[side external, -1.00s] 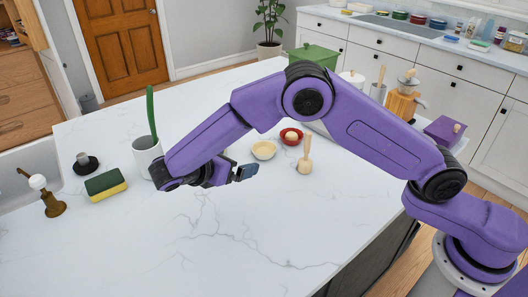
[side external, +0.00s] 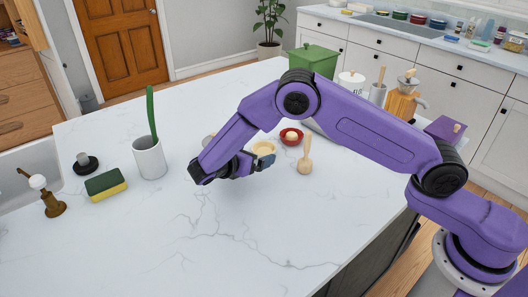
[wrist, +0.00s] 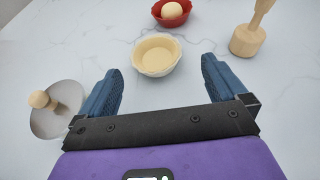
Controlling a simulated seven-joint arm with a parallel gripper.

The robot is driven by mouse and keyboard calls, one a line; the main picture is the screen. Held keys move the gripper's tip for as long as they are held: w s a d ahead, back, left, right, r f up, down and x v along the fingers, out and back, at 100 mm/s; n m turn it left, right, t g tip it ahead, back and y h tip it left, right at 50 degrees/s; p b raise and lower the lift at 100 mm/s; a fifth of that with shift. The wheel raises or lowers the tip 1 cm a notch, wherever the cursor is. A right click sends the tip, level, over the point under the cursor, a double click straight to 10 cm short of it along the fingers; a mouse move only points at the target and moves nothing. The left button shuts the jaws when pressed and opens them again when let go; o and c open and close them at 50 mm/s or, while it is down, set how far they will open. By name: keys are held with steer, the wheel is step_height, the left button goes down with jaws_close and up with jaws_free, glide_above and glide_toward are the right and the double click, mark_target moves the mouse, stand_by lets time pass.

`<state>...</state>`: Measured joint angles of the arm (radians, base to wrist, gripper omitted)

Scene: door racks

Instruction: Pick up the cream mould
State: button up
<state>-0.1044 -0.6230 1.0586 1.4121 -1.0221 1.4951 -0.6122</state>
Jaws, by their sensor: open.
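The cream mould (wrist: 157,54) is a small fluted round dish on the white counter. In the wrist view it lies ahead of my gripper (wrist: 160,85), roughly centred between the two blue fingertips and a little beyond them. My gripper is open and empty. In the side view the mould (side external: 263,148) is partly hidden behind the fingers of my gripper (side external: 262,161). The fingers appear close to it; I cannot tell whether they touch it.
A red bowl (wrist: 172,12) with a round cream thing stands beyond the mould. A wooden masher (wrist: 247,38) is to the right. A grey lid with a wooden knob (wrist: 57,106) lies left of the gripper. The front counter (side external: 230,240) is clear.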

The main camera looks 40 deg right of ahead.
mark_target(269, 145)
steer(key=shift+w+r+x, duration=0.1)
steer(key=shift+w+x, duration=0.05)
steer(key=shift+x, duration=1.25)
steer(key=shift+w+r+x, duration=0.1)
steer(key=shift+w+x, duration=0.05)
steer(key=shift+x, duration=1.3)
steer(key=shift+r, duration=0.1)
steer(key=c, duration=1.2)
